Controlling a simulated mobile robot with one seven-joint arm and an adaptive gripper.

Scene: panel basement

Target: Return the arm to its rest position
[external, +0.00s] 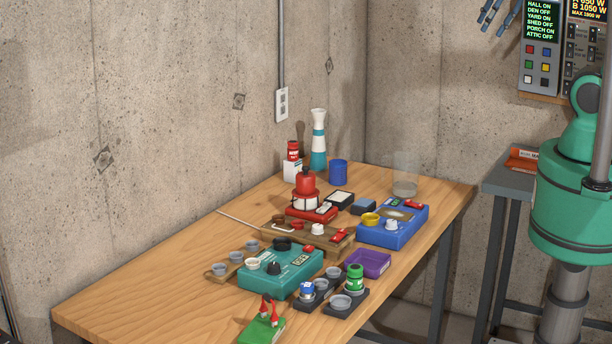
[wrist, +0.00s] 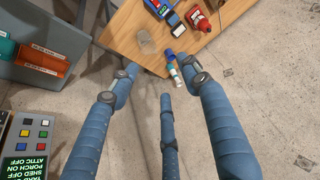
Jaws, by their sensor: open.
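My gripper (external: 497,14) shows at the top right of the external view, partly cut off by the frame, high in front of the wall beside the panel. In the wrist view its blue jointed fingers (wrist: 163,84) are spread apart with nothing between them. They hang over the corner of the wooden table and the floor. My green arm stands at the right edge of the external view, and its upper part is out of frame.
A wooden table (external: 135,292) holds several small devices, cups and a tall white-and-teal bottle (external: 319,141). A clear glass (external: 404,175) stands near its back right corner. A control panel (external: 541,52) is on the wall, above a grey side table (external: 508,183) with orange items.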

